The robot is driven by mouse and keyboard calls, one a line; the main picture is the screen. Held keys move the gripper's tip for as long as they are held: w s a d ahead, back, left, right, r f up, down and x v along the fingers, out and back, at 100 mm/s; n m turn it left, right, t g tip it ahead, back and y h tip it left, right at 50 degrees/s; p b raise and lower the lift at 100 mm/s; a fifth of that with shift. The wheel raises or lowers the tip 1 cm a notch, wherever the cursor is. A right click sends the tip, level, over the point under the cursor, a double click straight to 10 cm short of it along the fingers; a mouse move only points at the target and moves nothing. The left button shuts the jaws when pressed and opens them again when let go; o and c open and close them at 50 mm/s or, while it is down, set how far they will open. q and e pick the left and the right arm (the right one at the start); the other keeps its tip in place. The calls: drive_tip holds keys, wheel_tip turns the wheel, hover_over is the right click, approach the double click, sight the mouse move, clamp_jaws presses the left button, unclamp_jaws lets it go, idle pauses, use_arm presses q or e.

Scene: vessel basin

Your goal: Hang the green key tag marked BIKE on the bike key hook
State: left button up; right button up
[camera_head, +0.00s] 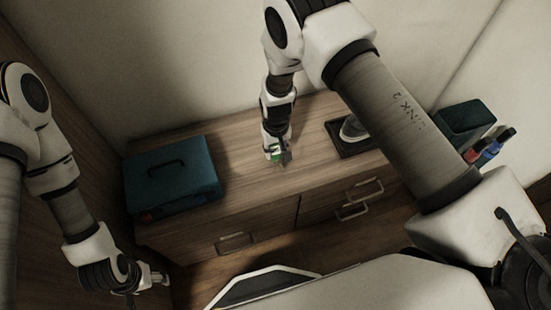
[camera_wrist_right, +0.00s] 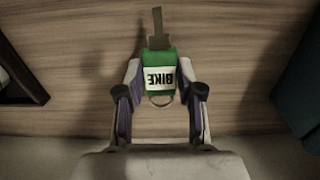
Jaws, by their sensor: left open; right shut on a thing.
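The green key tag (camera_wrist_right: 159,77) with a white BIKE label is between the fingers of my right gripper (camera_wrist_right: 160,88) in the right wrist view. The lettering appears upside down there. A metal ring shows at the tag's near end and a flat key-like strip at its far end. In the head view my right gripper (camera_head: 277,158) holds the tag, a small green patch, over the wooden cabinet top. The gap to the wood is hard to judge. My left gripper (camera_head: 160,279) is empty, low at the left, away from the cabinet. I see no key hook in either view.
A teal toolbox (camera_head: 172,178) stands on the left of the cabinet top (camera_head: 235,142). A dark tray (camera_head: 357,150) with a shoe-like item is to the right. Further right are a dark green bin (camera_head: 465,120) and red and blue bottles (camera_head: 491,150). Drawer handles (camera_head: 236,242) protrude in front.

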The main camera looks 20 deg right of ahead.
sight(275, 148)
drive_tip(key=shift+w+d+f+b, duration=0.15)
drive_tip(key=shift+w+f+b, duration=0.25)
drive_tip(key=shift+w+b, duration=0.35)
wheel_tip(275, 148, down, 3)
drive_tip(key=shift+s+r+b, duration=0.1)
drive_tip(key=shift+r+b, duration=0.1)
drive_tip(key=shift+b, duration=1)
clamp_jaws()
drive_tip(key=shift+r, duration=0.15)
drive_tip(key=o, duration=1.1)
unclamp_jaws()
drive_tip(key=shift+o, duration=0.2)
drive_tip(key=shift+f, duration=0.2)
